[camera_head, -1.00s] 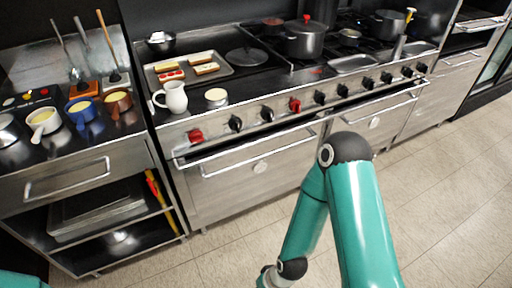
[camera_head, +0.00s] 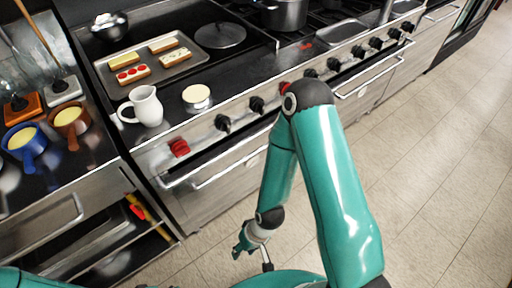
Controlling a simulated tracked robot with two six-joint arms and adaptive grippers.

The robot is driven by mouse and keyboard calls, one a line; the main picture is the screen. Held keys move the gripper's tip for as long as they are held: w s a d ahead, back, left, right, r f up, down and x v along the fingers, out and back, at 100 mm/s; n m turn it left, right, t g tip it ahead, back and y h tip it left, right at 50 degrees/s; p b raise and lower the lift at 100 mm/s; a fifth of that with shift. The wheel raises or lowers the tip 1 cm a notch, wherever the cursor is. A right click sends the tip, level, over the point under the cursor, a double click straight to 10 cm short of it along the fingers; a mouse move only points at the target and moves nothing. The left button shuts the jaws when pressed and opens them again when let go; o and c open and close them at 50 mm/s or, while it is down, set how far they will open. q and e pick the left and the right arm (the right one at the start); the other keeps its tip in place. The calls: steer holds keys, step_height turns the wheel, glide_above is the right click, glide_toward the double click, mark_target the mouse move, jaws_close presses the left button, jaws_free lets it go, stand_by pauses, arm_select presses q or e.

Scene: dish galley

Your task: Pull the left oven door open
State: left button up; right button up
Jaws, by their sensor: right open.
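The left oven door (camera_head: 212,200) is a steel panel under the left part of the range. It looks shut, with a dark strip along its top edge. Its bar handle (camera_head: 228,170) runs along the upper front; my right arm hides its right end. My right gripper (camera_head: 253,256) is low in front of the range, below and apart from the handle. It is open and empty, its fingers small in view. My left gripper is out of view; only a teal piece of my left arm shows at the lower left.
A red knob (camera_head: 179,148) and black knobs line the panel above the door. A white pitcher (camera_head: 147,106) and a tray (camera_head: 107,77) of food stand on the range top. A shelved steel counter (camera_head: 60,205) adjoins on the left. The tiled floor (camera_head: 430,170) is clear.

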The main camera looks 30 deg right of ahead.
steer(key=shift+s+d, duration=0.1)
steer(key=shift+o, duration=0.5)
steer(key=m+t+h+b, duration=0.3)
steer(key=m+t+b, duration=1.2)
steer(key=b, duration=1.7)
glide_toward(260, 150)
steer(key=b+x, duration=0.1)
steer(key=x, duration=0.2)
steer(key=b+x, duration=0.2)
steer(key=x, duration=0.1)
steer(key=f+b+x, duration=0.1)
steer(key=x, duration=0.2)
steer(key=shift+w+f, duration=0.1)
steer(key=shift+w, duration=0.15)
steer(key=shift+w+b, duration=0.35)
steer(key=shift+w, duration=0.15)
